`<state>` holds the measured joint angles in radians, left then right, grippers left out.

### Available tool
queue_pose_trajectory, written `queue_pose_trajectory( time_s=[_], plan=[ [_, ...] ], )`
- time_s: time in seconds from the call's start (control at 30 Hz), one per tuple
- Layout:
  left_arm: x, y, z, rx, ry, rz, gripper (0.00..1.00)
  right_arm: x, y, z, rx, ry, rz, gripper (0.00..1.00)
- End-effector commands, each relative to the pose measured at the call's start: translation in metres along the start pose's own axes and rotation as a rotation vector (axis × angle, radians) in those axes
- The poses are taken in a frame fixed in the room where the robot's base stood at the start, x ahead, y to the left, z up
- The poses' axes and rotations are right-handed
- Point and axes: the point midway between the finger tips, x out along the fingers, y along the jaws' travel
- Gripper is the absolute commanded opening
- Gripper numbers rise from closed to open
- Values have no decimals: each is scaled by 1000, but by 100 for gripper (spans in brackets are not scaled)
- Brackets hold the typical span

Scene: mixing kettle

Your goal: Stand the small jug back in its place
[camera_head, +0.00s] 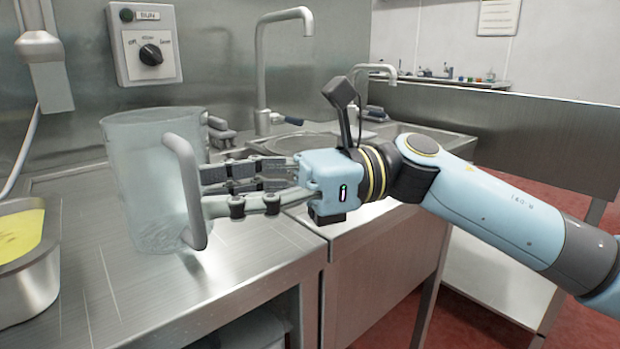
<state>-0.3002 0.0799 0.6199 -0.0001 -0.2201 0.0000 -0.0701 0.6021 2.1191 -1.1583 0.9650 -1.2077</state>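A tall translucent jug (150,195) with a grey handle (190,185) is on the steel counter at the left and looks upright. Its handle faces right, towards my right gripper. My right gripper (205,192) comes in from the right, level with the handle. Its fingers point left and their tips are right at the handle, with a narrow gap between them. I cannot tell whether they grip the handle or only stand beside it. My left gripper is not in view.
A steel pan (35,265) with yellow contents stands at the left edge. A control box (145,45) with a knob is on the back wall. A tap (262,70) and sink lie behind my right gripper. The counter's front part (190,300) is clear.

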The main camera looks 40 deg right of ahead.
Motion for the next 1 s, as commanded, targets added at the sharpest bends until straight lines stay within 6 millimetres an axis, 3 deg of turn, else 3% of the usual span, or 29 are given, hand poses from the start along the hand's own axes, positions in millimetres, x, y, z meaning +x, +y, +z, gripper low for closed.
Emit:
queue_pose_trajectory(
  time_s=[0.3,0.5,0.7,1.0],
  plan=[
    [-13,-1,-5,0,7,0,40,-58,0,1,5,10,1,32],
    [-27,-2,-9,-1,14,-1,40,-86,0,2,4,6,1,32],
    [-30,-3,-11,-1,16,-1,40,-96,0,1,2,2,-2,32],
    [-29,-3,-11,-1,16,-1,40,-96,0,0,1,1,-1,32]
  ],
)
